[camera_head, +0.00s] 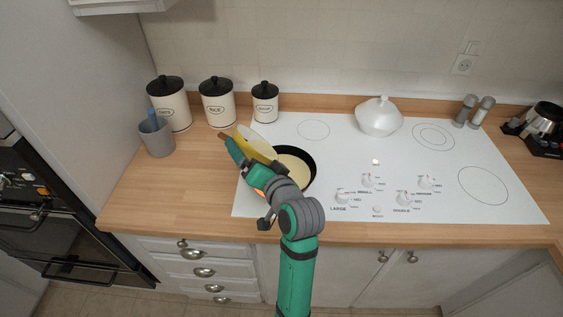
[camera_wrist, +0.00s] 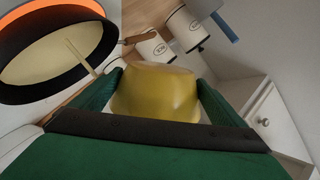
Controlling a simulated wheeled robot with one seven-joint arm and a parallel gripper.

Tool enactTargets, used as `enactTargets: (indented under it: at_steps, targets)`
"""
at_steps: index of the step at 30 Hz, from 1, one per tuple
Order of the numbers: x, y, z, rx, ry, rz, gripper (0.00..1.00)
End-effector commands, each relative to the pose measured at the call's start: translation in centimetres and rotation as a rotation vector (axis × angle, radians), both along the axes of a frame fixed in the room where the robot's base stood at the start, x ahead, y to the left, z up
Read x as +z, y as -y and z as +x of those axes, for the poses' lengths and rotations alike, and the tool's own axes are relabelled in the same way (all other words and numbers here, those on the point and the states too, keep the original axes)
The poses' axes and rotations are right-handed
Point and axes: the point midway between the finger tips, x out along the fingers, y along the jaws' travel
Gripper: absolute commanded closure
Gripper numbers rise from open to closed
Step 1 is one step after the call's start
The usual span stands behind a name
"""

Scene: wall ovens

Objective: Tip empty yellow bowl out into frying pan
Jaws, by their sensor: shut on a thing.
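My gripper (camera_head: 237,152) is shut on the yellow bowl (camera_head: 256,142), and the wrist view shows the bowl (camera_wrist: 155,98) between both fingers. The bowl is tilted steeply, over or beside the left side of the black frying pan (camera_head: 311,161); the exact overlap is hard to tell. The pan sits at the left of the white cooktop, partly hidden by my arm. Pale cream contents (camera_head: 295,168) cover its bottom. In the wrist view, the pan (camera_wrist: 101,63) is at upper left, with a thin pale yellow strip at its edge. The bowl's inside is mostly hidden.
A white lidded pot (camera_head: 379,118) stands at the back of the cooktop (camera_head: 400,160). Shakers (camera_head: 474,111) and a kettle (camera_head: 542,119) are at right. The cooktop's middle is clear.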

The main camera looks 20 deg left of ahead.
Motion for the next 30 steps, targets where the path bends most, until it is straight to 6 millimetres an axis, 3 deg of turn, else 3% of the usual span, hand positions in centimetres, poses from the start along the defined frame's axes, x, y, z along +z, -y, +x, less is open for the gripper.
enactTargets:
  at_steps: [30]
  targets:
    - [0.89, -0.21, 0.15, 0.007, -0.080, 0.077, 0.39]
